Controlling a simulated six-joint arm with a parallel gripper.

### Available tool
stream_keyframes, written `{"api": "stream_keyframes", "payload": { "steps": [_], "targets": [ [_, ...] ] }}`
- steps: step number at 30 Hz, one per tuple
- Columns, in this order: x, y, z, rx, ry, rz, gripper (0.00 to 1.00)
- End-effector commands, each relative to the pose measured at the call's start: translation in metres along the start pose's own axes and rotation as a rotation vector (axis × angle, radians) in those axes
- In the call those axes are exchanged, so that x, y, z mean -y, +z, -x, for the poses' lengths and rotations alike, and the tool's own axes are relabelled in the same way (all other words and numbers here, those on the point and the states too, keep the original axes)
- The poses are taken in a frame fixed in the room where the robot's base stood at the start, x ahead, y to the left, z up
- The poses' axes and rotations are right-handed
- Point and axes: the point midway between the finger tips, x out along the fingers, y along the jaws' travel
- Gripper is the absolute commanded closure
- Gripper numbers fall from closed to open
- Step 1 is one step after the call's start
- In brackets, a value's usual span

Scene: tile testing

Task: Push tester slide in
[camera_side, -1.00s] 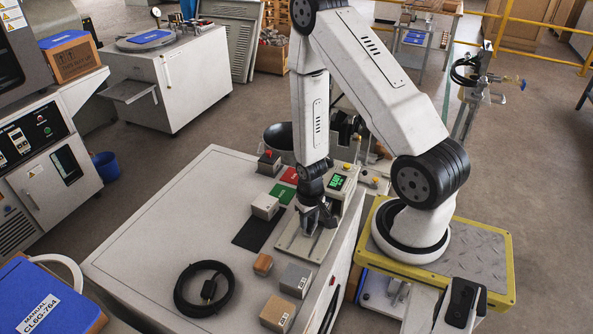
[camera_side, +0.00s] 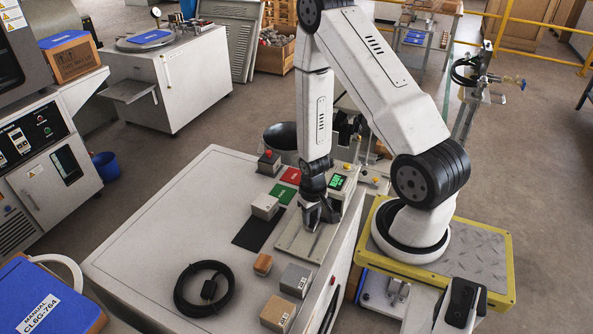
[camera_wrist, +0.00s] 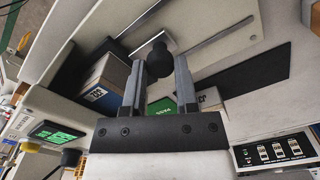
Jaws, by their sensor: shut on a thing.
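The tester's pale plate (camera_side: 297,243) lies on the white bench, with a slot along it that also shows in the wrist view (camera_wrist: 205,42). My gripper (camera_side: 316,222) is down at the plate, near its far end, below the green-lit display (camera_side: 337,182). In the wrist view, my gripper's fingers (camera_wrist: 160,68) stand on either side of a round black knob (camera_wrist: 160,60) and are shut on it. The knob is hidden behind the fingers in the side view. The display also shows in the wrist view (camera_wrist: 55,134). How the knob joins the slide is hidden.
Left of the plate are a black mat (camera_side: 258,230), a grey-white block (camera_side: 265,206), a green pad (camera_side: 283,193) and a red pad (camera_side: 291,176). Small blocks (camera_side: 295,281) and a coiled black cable (camera_side: 203,288) lie nearer. The left bench top is clear.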

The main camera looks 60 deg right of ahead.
Motion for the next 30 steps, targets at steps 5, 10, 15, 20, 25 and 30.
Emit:
{"api": "stream_keyframes", "payload": {
  "steps": [5,10,15,20,25,30],
  "targets": [
    [-0.006,-0.004,0.0,-0.004,0.0,-0.002,1.0],
    [-0.011,-0.007,0.0,-0.003,0.0,-0.002,1.0],
    [-0.016,-0.01,0.0,-0.002,0.0,-0.002,1.0],
    [-0.021,-0.013,0.0,-0.003,0.0,-0.002,1.0],
    [-0.026,-0.016,0.0,-0.003,0.0,-0.002,1.0],
    [-0.032,-0.019,0.0,-0.002,0.0,-0.002,1.0]
  ]
}}
